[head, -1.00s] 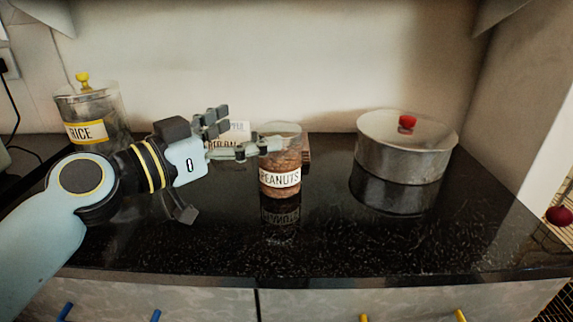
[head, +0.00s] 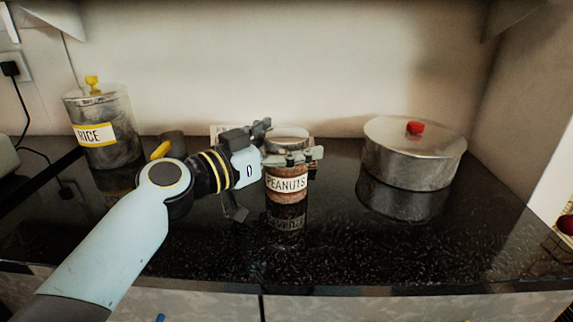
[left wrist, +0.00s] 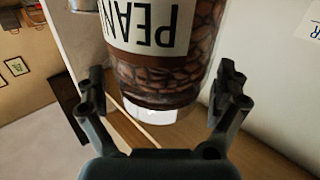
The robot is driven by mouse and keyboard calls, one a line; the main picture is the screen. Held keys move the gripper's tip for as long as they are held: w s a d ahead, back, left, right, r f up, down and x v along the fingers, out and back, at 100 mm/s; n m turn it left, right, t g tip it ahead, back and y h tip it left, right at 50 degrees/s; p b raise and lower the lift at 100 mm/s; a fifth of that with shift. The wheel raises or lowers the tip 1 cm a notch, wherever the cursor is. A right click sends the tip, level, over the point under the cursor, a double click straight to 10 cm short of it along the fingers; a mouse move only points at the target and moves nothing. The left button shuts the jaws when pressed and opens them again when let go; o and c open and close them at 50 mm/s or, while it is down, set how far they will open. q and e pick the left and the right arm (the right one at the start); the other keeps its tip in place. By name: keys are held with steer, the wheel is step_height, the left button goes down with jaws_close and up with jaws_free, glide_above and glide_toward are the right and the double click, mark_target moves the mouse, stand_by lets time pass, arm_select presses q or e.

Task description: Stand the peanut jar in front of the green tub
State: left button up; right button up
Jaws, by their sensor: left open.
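The peanut jar (head: 287,184), a clear jar of nuts with a white PEANUTS label, stands upright on the black counter. My left gripper (head: 291,148) is at its upper part, with one finger crossing in front of it. In the left wrist view the jar (left wrist: 165,72) appears upside down between the two open fingers (left wrist: 163,97), with a gap showing on each side. I see no tub that is clearly green. A white card or label behind the jar is mostly hidden by the gripper. My right gripper is not in view.
A lidded metal pot (head: 412,160) with a red knob stands to the right. A RICE jar (head: 104,130) with a yellow knob stands at the left. A small dark container (head: 173,143) is partly behind my arm. The counter (head: 350,245) in front is clear.

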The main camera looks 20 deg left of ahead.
arm_select(q)
steer(key=c, duration=1.7)
steer(key=shift+c, duration=0.2)
